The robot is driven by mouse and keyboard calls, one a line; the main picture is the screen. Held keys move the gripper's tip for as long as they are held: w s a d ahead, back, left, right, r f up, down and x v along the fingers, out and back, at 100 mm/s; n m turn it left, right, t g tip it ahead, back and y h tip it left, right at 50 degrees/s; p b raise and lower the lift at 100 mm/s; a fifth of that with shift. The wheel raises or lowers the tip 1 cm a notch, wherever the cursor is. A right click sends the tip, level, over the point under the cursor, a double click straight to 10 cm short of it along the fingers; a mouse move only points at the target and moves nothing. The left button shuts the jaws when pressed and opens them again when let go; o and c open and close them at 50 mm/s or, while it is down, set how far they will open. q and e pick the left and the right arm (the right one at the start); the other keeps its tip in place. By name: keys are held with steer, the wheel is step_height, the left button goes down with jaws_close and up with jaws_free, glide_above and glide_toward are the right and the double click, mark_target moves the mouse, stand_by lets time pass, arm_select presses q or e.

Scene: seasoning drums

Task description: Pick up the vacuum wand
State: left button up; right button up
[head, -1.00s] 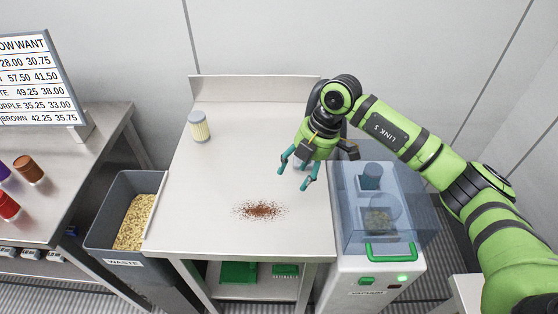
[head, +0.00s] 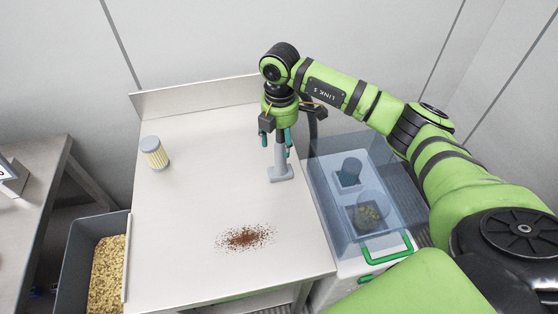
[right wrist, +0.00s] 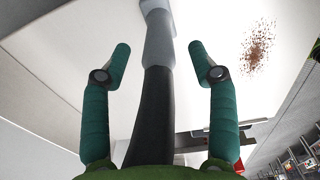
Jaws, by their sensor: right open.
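The vacuum wand (head: 279,156) stands upright near the right edge of the steel table, a grey tube with a flat grey foot on the tabletop. In the right wrist view its grey tube (right wrist: 158,42) runs into a black hose. My right gripper (head: 276,143) is open above the foot, with its teal fingers pointing down on either side of the tube. In the right wrist view, the open fingers (right wrist: 160,50) show a gap on both sides of the wand. My left gripper is not in view.
A reddish-brown powder spill (head: 245,237) lies on the front of the table (head: 190,215). A lidded yellowish jar (head: 154,153) stands at the left. The clear-topped vacuum unit (head: 365,190) adjoins the right edge. A waste bin (head: 78,255) stands at the left.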

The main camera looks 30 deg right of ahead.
mark_target(280, 150)
step_height(280, 150, down, 4)
steer(key=shift+s+d+r+p, duration=0.1)
steer(key=shift+d+r+p, duration=0.05)
steer(key=shift+p, duration=0.7)
steer(key=shift+f, duration=0.35)
jaws_close()
steer(key=shift+r, duration=0.1)
